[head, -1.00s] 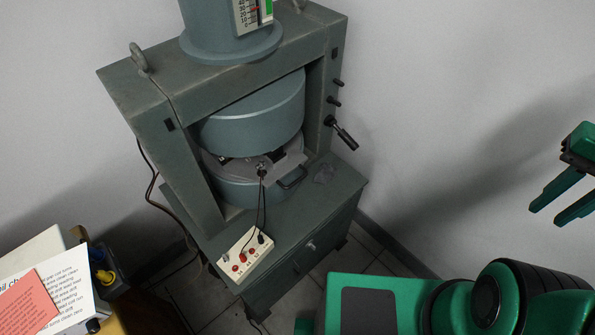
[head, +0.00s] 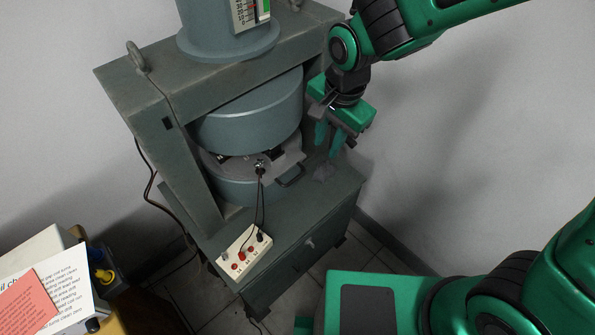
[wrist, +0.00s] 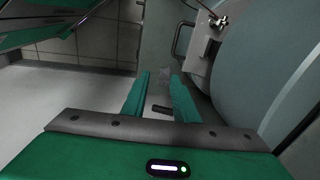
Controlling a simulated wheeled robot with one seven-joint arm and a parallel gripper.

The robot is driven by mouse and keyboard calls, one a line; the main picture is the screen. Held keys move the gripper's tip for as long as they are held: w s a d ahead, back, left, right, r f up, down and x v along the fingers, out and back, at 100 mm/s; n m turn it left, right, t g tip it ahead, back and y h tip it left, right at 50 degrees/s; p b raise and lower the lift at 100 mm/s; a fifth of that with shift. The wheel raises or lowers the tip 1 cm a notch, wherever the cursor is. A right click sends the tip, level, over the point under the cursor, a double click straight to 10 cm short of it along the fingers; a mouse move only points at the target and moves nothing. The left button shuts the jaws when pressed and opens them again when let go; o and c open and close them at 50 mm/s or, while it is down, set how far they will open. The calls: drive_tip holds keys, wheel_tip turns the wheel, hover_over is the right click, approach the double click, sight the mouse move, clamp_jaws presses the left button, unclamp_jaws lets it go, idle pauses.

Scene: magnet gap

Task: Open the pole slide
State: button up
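The grey magnet has a light grey slide plate (head: 285,163) in the gap between its round poles, with a dark U-shaped handle (head: 291,178) at its front. The plate (wrist: 203,48) and handle (wrist: 178,38) also show at the top of the wrist view. My gripper (head: 328,147) is right of the magnet frame, to the right of and above the handle. Its fingers (wrist: 161,78) are apart, with a short dark object (wrist: 162,108) visible between them; I cannot tell whether they touch it. The black-gripped lever on the frame's right side is hidden behind my gripper.
A white terminal box (head: 244,252) has leads running up to the plate. A table with papers (head: 45,290) stands at lower left. The wall is at right.

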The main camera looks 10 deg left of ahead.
approach(295, 178)
drive_tip(key=shift+y, duration=0.3)
drive_tip(key=f, duration=0.7)
drive_tip(key=shift+w+a+f, duration=0.15)
drive_tip(key=shift+w+a, duration=0.15)
drive_tip(key=shift+w, duration=0.1)
clamp_jaws()
idle(0.9)
